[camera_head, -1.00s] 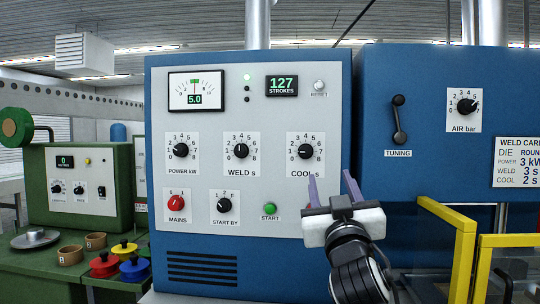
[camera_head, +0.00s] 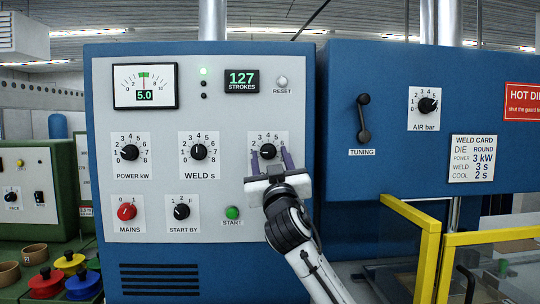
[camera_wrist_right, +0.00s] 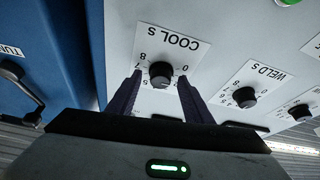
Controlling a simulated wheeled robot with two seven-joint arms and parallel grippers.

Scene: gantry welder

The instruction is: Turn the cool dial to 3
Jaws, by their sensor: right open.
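The cool dial (camera_head: 268,151) is a black knob on a white numbered plate, at the right of the upper dial row on the grey panel. My right gripper (camera_head: 271,160) is open in front of it, its two purple fingers reaching up toward the knob and covering the lower part of the plate. In the right wrist view the cool dial (camera_wrist_right: 160,73) appears upside down between the open fingertips (camera_wrist_right: 159,84), with a gap on each side. In the head view its pointer seems to aim to the left; the exact number is hard to tell. My left gripper is not in view.
The weld dial (camera_head: 198,152) and power dial (camera_head: 130,153) are to the left. The start button (camera_head: 232,213) sits just below left of my gripper. The tuning lever (camera_head: 363,118) and yellow guard frame (camera_head: 428,255) are to the right. The weld card (camera_head: 473,158) reads cool 2 s.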

